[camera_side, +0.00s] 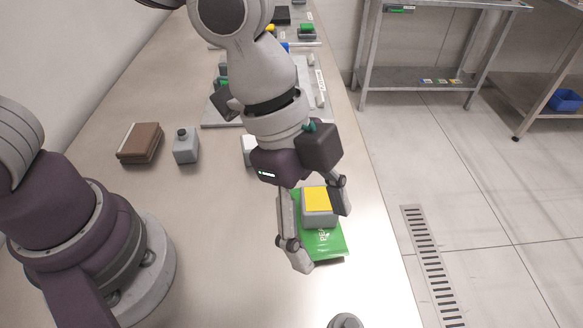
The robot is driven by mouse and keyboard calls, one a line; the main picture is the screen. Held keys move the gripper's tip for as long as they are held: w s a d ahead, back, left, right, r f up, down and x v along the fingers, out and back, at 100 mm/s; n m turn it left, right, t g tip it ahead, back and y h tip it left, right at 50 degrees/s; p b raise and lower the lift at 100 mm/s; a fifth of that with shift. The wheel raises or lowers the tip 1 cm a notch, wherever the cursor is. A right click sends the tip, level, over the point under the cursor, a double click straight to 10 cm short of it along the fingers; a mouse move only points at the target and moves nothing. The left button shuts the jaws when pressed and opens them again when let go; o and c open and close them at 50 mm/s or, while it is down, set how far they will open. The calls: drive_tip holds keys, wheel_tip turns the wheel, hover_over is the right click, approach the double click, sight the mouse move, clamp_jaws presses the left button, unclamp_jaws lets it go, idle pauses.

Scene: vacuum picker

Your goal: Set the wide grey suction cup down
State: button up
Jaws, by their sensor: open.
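A grey block with a yellow top (318,205) stands on a green printed packet (335,246) near the right edge of the bench. My gripper (321,232) is open, with one finger to the left of the block and the other to its right. The fingers appear apart from the block's sides. I cannot tell whether the wide grey suction cup is part of this block or under it. A round grey piece (345,321) shows at the bottom edge of the picture, cut off, and I cannot tell what it is.
A brown box (140,143) and a grey block with a dark knob (185,146) stand on the bench to the left. A pale item (248,150) is partly hidden behind my gripper. Trays with small items lie farther back. The bench (215,235) left of my gripper is clear.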

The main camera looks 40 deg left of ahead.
drive_tip(key=a+r+n+t+y, duration=0.2)
drive_tip(key=a+r+n, duration=0.1)
drive_tip(key=a+n, duration=0.5)
drive_tip(key=a+r+n+t+y, duration=0.2)
drive_tip(key=a+n, duration=0.6)
drive_tip(key=a, duration=0.6)
drive_tip(key=shift+s+r+n+t, duration=0.3)
drive_tip(key=shift+s+r+t, duration=0.15)
drive_tip(key=shift+r, duration=0.2)
